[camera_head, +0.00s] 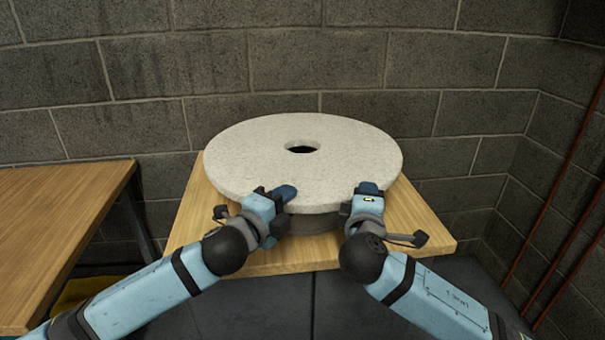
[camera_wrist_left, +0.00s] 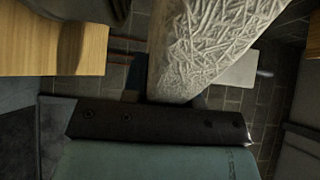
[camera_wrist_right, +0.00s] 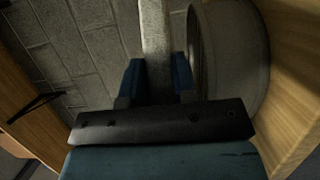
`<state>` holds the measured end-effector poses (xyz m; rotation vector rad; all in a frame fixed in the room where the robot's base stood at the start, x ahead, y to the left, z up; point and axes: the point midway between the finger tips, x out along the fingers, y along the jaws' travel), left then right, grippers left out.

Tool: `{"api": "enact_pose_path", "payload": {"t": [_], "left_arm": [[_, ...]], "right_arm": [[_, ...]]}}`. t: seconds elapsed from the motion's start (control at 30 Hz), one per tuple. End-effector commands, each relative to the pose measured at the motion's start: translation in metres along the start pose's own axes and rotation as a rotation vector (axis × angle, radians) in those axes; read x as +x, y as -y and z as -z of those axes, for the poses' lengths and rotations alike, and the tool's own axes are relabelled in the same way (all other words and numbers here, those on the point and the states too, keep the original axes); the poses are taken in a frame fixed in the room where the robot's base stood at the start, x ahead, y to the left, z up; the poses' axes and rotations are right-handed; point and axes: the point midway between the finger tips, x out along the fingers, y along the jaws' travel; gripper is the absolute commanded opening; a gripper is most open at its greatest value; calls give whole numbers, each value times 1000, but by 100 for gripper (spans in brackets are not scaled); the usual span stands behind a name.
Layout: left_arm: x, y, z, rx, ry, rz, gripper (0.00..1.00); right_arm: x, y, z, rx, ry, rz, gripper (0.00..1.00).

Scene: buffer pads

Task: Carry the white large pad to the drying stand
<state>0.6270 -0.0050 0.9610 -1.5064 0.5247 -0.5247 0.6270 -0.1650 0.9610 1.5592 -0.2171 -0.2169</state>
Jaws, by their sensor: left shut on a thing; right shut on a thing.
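The white large pad (camera_head: 345,150) is a thick speckled disc with a hole in its middle. It lies roughly level above a wooden table. My left gripper (camera_head: 284,194) is shut on its near rim, left of centre. My right gripper (camera_head: 368,189) is shut on the near rim, right of centre. In the right wrist view the pad's edge (camera_wrist_right: 156,45) stands between the blue fingers. In the left wrist view its rough face (camera_wrist_left: 205,45) shows. A grey round drum (camera_head: 312,223), perhaps the drying stand, is under the pad; whether they touch is unclear.
The drum stands on the wooden table (camera_head: 425,227), which has bare corners at left and right. Another wooden table (camera_head: 50,225) is at the left. A block wall (camera_head: 310,65) rises close behind. Reddish pipes (camera_head: 555,220) run along the right wall.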

Motion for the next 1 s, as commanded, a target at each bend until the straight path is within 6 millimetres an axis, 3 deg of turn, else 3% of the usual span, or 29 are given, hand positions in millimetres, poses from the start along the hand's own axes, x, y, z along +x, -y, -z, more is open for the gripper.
{"api": "enact_pose_path", "payload": {"t": [0.37,1.0], "left_arm": [[0,-8,0,1,0,2,0],[0,-51,0,1,-1,2,0]], "right_arm": [[0,9,0,-1,1,0,0],[0,52,0,-1,1,0,0]]}}
